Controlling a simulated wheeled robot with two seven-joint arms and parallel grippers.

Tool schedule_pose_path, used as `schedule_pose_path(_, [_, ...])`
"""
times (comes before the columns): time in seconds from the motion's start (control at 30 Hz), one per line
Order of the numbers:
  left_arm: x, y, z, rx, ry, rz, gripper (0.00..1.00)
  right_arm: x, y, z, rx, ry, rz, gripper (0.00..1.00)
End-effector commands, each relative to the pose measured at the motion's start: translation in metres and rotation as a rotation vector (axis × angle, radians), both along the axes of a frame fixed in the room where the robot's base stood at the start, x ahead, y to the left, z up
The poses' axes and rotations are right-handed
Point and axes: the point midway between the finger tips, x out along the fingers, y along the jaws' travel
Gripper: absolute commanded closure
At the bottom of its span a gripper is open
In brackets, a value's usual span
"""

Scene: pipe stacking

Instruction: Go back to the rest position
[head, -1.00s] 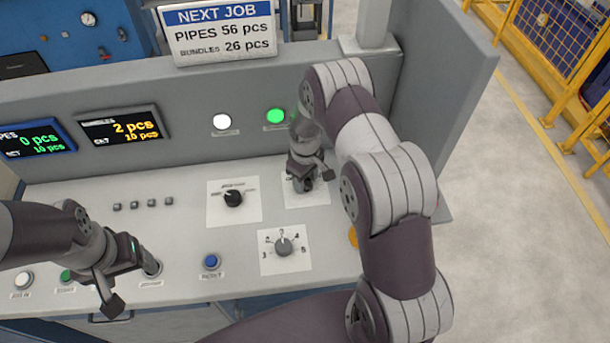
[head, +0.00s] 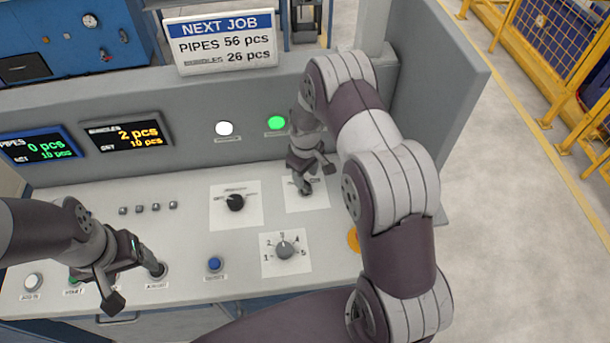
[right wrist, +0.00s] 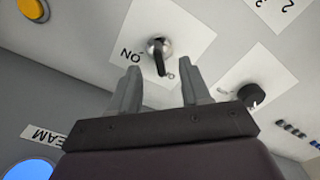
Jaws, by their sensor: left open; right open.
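My left gripper (head: 136,286) is open above the front left of the grey control panel (head: 110,180), close to its row of push buttons. I cannot tell in the head view whether its far finger touches the button beside it. My right gripper (head: 316,178) is open above the switch plate (head: 318,200) at the panel's back right. In the right wrist view, the two fingers of the right gripper (right wrist: 160,92) are spread and empty. The metal toggle switch (right wrist: 159,48), on a white plate marked ON, shows beyond and between them, apparently free of the fingers.
A black rotary knob (head: 235,202), a numbered selector (head: 284,249) and a blue button (head: 214,264) sit between my arms. Behind are a white lamp (head: 224,128), a lit green lamp (head: 276,122) and two counter displays (head: 126,134). Open floor (head: 530,230) lies right.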

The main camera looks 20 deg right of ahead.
Motion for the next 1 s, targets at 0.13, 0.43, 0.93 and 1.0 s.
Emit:
schedule_pose_path(0.13, [0.000, 0.000, 0.016, 0.000, 0.000, 0.000, 0.26, 0.000, 0.000, 0.021, 0.000, 0.001, 0.000, 0.53])
schedule_pose_path(0.43, [0.000, 0.000, 0.014, 0.000, 0.000, 0.000, 0.26, 0.000, 0.000, 0.019, 0.000, 0.001, 0.000, 0.53])
schedule_pose_path(0.93, [0.000, 0.000, -0.011, 0.000, 0.000, 0.000, 0.26, -0.090, 0.017, 0.048, -0.008, 0.085, -0.355, 0.53])
schedule_pose_path(1.0, [0.000, 0.000, -0.027, 0.000, 0.000, 0.000, 0.26, -0.120, 0.025, 0.068, -0.009, 0.070, -0.421, 0.53])
